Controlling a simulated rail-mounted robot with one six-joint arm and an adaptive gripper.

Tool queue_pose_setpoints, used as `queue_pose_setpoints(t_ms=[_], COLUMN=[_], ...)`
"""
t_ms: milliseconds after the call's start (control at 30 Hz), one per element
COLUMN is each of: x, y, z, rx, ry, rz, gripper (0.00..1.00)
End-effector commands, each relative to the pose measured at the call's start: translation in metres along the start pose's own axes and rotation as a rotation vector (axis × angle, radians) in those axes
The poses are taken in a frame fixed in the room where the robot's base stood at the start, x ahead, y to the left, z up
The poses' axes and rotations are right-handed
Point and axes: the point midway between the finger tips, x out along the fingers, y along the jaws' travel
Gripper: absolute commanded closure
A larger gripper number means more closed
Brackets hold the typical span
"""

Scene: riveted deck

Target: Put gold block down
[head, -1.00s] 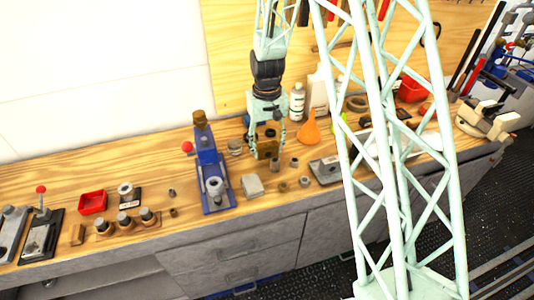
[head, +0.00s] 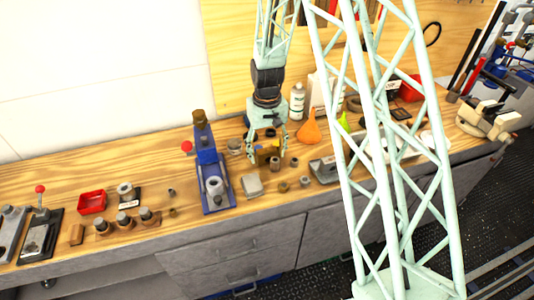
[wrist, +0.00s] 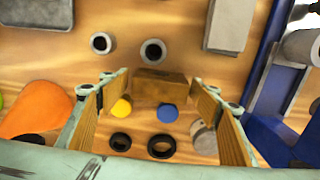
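The gold block (wrist: 160,84) sits on the wooden bench, between the fingertips of my gripper (wrist: 158,94) in the wrist view. The fingers are spread, with a narrow gap showing on each side of the block. In the head view the gold block (head: 264,156) is partly hidden by my gripper (head: 268,150), which points down over it with its fingers apart.
Grey rings (wrist: 153,51) lie on one side of the block. Yellow (wrist: 121,108) and blue (wrist: 167,112) discs and black rings (wrist: 161,146) lie on the other.

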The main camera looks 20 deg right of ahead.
Motion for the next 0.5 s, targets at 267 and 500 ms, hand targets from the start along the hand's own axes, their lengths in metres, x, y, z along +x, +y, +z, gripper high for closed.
queue_pose_setpoints(t_ms=[267, 500], x=[-0.0002, -0.0039], y=[0.0000, 0.0000], z=[0.0000, -0.0001], rx=[0.000, 0.000], ry=[0.000, 0.000], rz=[0.000, 0.000], gripper=[0.41, 0.41])
